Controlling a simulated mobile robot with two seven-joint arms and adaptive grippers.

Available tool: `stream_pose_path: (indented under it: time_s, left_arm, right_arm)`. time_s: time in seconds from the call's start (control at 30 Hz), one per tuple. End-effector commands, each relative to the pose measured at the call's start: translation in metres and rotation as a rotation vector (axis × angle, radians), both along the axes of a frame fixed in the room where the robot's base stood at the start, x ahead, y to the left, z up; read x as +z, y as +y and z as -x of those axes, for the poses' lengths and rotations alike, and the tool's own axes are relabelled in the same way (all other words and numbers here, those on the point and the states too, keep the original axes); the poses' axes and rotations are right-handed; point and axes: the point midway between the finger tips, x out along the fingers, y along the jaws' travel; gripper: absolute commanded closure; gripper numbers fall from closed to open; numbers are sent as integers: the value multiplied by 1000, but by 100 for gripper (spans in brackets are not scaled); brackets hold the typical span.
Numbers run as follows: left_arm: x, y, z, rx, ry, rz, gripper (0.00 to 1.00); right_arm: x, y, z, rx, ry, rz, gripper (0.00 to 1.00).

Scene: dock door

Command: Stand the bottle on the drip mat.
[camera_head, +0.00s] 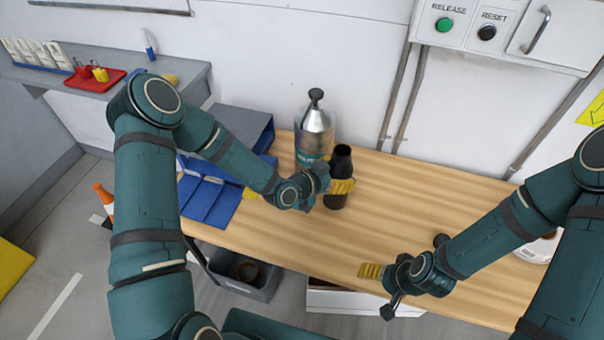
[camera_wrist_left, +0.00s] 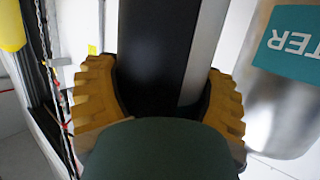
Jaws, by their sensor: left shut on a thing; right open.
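The dark bottle (camera_head: 342,160) stands upright, or nearly so, over the wooden table, left of its middle. My left gripper (camera_head: 338,187) is shut around its body. In the left wrist view the dark bottle (camera_wrist_left: 155,60) is between the two yellow finger pads. I cannot tell whether its base touches the table. A flat blue ribbed piece (camera_head: 215,203) lies at the table's left end, partly behind my left arm; I cannot tell whether it is the drip mat. My right gripper (camera_head: 379,284) is open and empty near the table's front edge.
A silver flask (camera_head: 315,130) with a black top stands close behind the bottle; it also shows in the left wrist view (camera_wrist_left: 290,100). A grey box (camera_head: 235,128) stands at the back left. The table's middle right (camera_head: 430,200) is mostly clear. A grey bin (camera_head: 240,275) is below the front edge.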

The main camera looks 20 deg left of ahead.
Motion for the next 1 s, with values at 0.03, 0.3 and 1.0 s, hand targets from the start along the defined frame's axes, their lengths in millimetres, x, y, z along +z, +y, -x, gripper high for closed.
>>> stream_pose_path:
  time_s: [0.03,0.3,1.0]
  left_arm:
    - [1,14,-1,6,-1,-1,70]
    - [1,75,-3,5,-2,0,70]
    - [-35,108,-4,-1,-1,1,70]
  right_arm:
    - [1,0,0,-1,-1,0,20]
    - [4,0,-2,-3,-3,1,20]
    - [2,0,-1,-2,-2,1,20]
